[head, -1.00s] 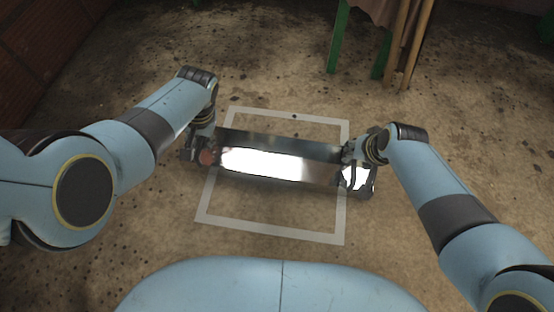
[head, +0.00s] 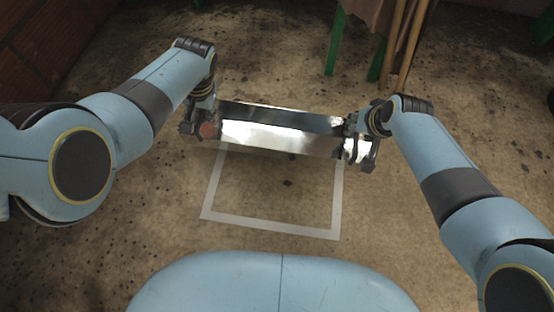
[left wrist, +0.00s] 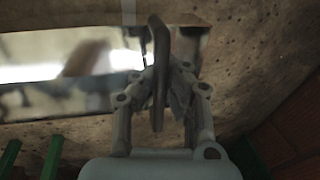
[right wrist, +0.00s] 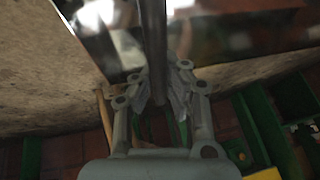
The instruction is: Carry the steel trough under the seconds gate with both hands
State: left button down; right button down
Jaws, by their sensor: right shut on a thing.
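The steel trough (head: 280,136) is long, shiny and roughly level across the middle of the head view. It also shows in the left wrist view (left wrist: 60,65) and right wrist view (right wrist: 230,30). My left gripper (head: 203,128) is at its left end, with a dark upright piece of that end between the fingers in the left wrist view. My right gripper (head: 360,148) is shut on the right end, whose upright edge is between its fingers in the right wrist view. The trough appears held above the floor. I cannot pick out the seconds gate.
A pale square outline (head: 270,227) is marked on the floor, its far side hidden by the trough. Green legs (head: 336,42) and wooden poles (head: 402,45) stand at the back right. A brick wall (head: 40,35) is at the far left. The floor between is clear.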

aim_at(207, 132)
jog(key=shift+w, duration=0.15)
